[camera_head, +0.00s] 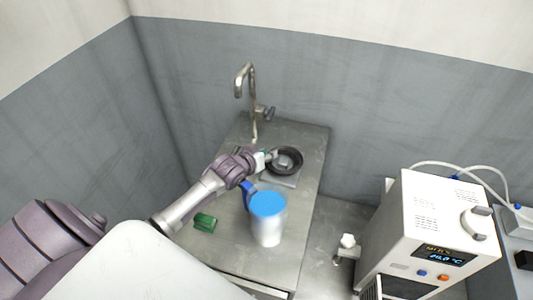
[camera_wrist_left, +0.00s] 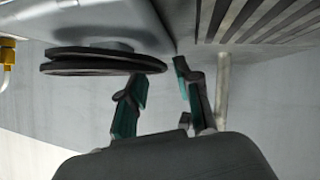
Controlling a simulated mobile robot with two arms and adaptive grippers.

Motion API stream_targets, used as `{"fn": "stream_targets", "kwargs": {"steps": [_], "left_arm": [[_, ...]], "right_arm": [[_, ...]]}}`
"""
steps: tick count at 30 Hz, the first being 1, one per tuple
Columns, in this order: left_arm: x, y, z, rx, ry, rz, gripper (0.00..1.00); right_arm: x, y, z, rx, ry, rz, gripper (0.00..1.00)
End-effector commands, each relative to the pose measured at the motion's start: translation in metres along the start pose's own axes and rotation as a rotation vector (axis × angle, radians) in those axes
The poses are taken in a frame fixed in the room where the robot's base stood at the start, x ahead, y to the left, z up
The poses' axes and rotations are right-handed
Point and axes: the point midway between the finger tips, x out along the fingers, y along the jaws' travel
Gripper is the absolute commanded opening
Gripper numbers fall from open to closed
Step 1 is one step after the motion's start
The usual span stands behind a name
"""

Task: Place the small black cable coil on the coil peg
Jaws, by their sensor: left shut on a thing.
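The small black cable coil (camera_head: 298,165) is a dark ring at the back of the metal counter, above a square grey plate (camera_head: 280,182). In the left wrist view the coil (camera_wrist_left: 92,65) shows edge-on as a flat dark disc near a grey surface. My left gripper (camera_head: 269,156) is at the coil's left side and shut on its rim; in the left wrist view the fingertips (camera_wrist_left: 167,66) stand at the coil's edge. A grey middle shows inside the ring. I cannot clearly make out the coil peg, or tell whether the coil is around it. My right gripper is not in view.
A white container with a blue lid (camera_head: 267,205) stands in front of the coil. A green block (camera_head: 204,222) lies left of it. A tap (camera_head: 252,100) rises at the back. A white instrument (camera_head: 425,235) stands at the right. The counter's right strip is clear.

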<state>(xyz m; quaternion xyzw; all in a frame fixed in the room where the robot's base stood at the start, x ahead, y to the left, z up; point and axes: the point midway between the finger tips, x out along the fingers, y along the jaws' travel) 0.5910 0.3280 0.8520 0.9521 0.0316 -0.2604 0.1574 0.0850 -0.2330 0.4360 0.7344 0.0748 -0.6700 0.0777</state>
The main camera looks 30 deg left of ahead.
Motion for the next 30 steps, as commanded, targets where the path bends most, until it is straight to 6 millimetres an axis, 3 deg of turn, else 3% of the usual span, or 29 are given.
{"fn": "stream_targets", "kwargs": {"steps": [8,9,14,25,30], "left_arm": [[0.003,-0.001,0.004,-0.001,0.003,0.001,0.00],[0.003,-0.002,0.005,0.000,0.000,0.000,0.34],[0.003,-0.001,0.005,-0.001,0.001,0.001,0.59],[0.002,0.000,0.004,-0.001,0.001,0.003,0.59],[-0.010,0.003,-0.004,-0.001,-0.001,0.002,0.59]], "right_arm": [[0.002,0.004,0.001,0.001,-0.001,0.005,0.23],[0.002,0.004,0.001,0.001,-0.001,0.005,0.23],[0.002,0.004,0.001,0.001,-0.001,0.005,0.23],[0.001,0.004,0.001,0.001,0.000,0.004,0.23],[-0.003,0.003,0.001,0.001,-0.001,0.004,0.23]]}}
